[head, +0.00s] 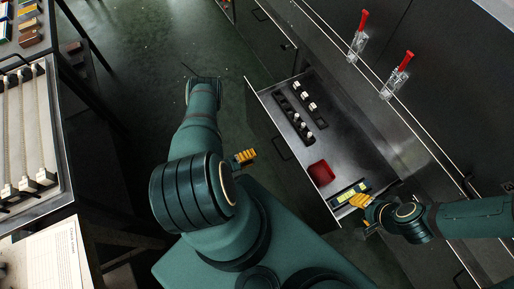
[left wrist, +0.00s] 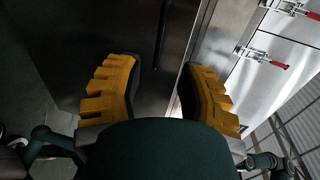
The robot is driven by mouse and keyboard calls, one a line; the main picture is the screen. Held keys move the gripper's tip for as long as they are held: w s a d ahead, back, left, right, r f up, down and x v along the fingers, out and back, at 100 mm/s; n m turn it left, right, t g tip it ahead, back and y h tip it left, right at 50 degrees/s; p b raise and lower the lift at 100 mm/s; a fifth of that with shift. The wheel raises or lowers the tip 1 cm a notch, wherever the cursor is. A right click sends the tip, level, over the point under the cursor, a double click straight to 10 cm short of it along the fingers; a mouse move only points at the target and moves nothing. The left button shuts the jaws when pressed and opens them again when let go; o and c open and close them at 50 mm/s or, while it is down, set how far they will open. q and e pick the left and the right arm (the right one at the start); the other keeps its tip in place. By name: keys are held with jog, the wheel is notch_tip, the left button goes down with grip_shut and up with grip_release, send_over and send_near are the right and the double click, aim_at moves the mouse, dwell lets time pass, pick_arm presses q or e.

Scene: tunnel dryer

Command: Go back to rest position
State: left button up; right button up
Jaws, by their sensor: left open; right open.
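My left gripper (head: 245,156) shows as yellow finger pads beside my left arm, left of the open drawer and apart from it. In the left wrist view its two ridged yellow fingers (left wrist: 158,98) are spread with nothing between them. My right gripper (head: 364,201) is at the front right corner of the drawer (head: 345,125), by a dark device with a yellow-green face (head: 348,192). It is open; whether it touches the device I cannot tell.
The drawer holds a red tray (head: 321,173) and dark racks with small white-topped pieces (head: 304,97). Red-handled clamps (head: 397,75) line the dark cabinet. A bench with a pale tray (head: 28,135) stands at left. Open floor (head: 150,60) lies between.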

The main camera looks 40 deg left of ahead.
dwell(0.6)
pick_arm(q)
jog(key=n+g+y, duration=0.2)
jog(key=n+g, duration=0.1)
jog(key=n, duration=0.3)
send_near(282, 136)
notch_tip(282, 136, down, 4)
jog(key=w, duration=0.2)
jog(key=w+n, duration=0.1)
jog(key=w+d+r+n+g, duration=0.1)
jog(key=shift+w+d+r, duration=0.2)
jog(key=shift+w+r, duration=0.05)
jog(key=shift+r, duration=0.1)
jog(key=d+r+n+g, duration=0.5)
jog(key=d+r+n, duration=0.4)
jog(key=d+n, duration=0.15)
jog(key=s+d+r+n+g, duration=0.4)
jog(key=s+d+r+n, duration=0.1)
jog(key=s+d+r, duration=0.2)
jog(key=shift+s+d+r, duration=0.35)
jog(key=shift+s+r, duration=0.05)
